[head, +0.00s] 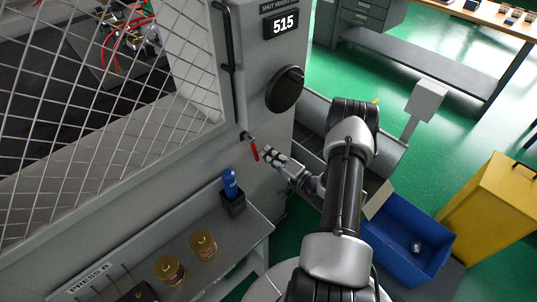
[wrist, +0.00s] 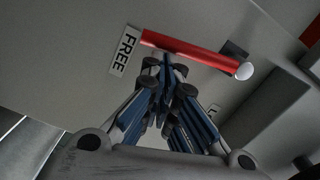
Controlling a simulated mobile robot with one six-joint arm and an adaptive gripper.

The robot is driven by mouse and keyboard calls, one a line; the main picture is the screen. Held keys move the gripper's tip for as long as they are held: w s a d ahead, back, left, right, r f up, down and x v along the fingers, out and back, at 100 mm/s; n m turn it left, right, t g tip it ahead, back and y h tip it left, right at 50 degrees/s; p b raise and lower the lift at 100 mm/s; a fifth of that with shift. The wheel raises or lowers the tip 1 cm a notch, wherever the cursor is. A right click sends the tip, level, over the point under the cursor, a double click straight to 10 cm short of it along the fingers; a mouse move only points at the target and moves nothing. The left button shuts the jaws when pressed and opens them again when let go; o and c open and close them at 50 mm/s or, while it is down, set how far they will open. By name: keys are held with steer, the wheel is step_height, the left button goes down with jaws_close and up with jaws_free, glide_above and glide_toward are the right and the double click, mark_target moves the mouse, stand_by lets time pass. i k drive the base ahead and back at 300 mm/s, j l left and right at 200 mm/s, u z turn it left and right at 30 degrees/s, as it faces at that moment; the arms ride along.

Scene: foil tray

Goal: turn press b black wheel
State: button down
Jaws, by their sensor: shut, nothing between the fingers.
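The black wheel (head: 285,89) is a round dark disc on the grey press face, below the number display. My gripper (head: 267,152) is shut and empty, below and a little left of the wheel in the head view. A red lever (head: 254,150) is close to its fingertips. In the wrist view the fingertips of my gripper (wrist: 165,62) point at the red lever (wrist: 190,50), beside a white label reading FREE (wrist: 125,50). I cannot tell whether they touch it. The wheel is not recognisable in the wrist view.
A display reading 515 (head: 284,23) is above the wheel. A wire mesh guard (head: 110,100) is on the left. A blue bin (head: 405,245) and yellow cabinet (head: 490,215) stand right.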

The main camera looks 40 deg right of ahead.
mark_target(285, 87)
steer(key=k+l, duration=0.1)
steer(key=k, duration=0.35)
steer(key=k+l, duration=0.15)
steer(key=k, duration=0.25)
